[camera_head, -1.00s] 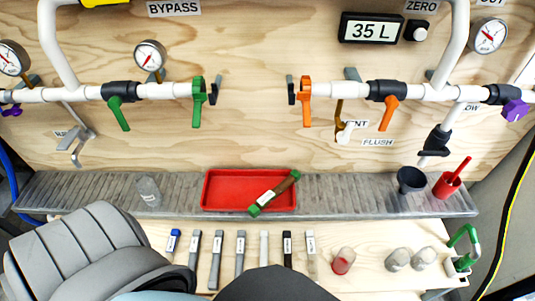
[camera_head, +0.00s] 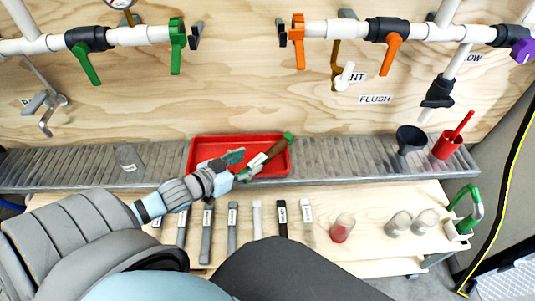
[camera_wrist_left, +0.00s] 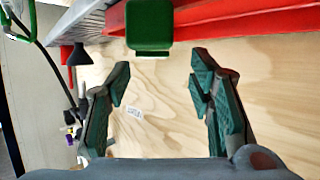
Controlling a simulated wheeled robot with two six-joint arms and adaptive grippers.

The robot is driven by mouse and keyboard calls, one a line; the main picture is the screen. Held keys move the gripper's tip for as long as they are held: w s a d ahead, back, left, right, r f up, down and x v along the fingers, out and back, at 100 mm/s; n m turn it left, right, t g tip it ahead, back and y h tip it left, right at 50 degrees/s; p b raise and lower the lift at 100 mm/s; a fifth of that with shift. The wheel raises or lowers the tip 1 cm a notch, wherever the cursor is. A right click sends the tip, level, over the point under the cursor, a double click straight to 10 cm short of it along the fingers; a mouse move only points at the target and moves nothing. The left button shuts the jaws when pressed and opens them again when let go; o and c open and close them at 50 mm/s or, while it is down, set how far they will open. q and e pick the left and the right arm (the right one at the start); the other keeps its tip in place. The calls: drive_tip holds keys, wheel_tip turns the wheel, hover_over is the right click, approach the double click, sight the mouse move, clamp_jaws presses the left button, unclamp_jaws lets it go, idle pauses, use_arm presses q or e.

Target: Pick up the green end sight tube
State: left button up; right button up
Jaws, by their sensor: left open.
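The sight tube, with a brown middle, a white label (camera_head: 258,160) and green ends (camera_head: 289,138), lies slanted across the red tray, its upper right end at the tray's right side. My left gripper (camera_head: 241,166) is open at the tube's lower left end and partly hides it. In the left wrist view a green block, which looks like the tube's end cap (camera_wrist_left: 149,25), is beyond the gap between the open fingers (camera_wrist_left: 160,85). Nothing is between the fingertips there. My right gripper is not in view.
The red tray (camera_head: 205,145) stands on a grey ribbed shelf (camera_head: 340,160) against the wood panel. A clear bottle (camera_head: 128,157) is to the left; a black funnel (camera_head: 410,138) and red cup (camera_head: 447,145) are to the right. Valved pipes with an orange handle (camera_head: 391,52) hang above.

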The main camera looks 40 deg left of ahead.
sight(263, 156)
use_arm(q)
drive_tip(key=b+x, duration=0.2)
drive_tip(key=x, duration=0.1)
drive_tip(key=shift+f, duration=0.1)
drive_tip(key=w+b, duration=0.1)
drive_tip(key=w+d+f+b, duration=0.1)
drive_tip(key=shift+w+b, duration=0.35)
drive_tip(key=shift+b, duration=0.05)
drive_tip(key=shift+b+x, duration=0.35)
drive_tip(key=shift+x, duration=0.55)
drive_tip(key=shift+r, duration=0.25)
drive_tip(key=shift+c, duration=0.2)
clamp_jaws()
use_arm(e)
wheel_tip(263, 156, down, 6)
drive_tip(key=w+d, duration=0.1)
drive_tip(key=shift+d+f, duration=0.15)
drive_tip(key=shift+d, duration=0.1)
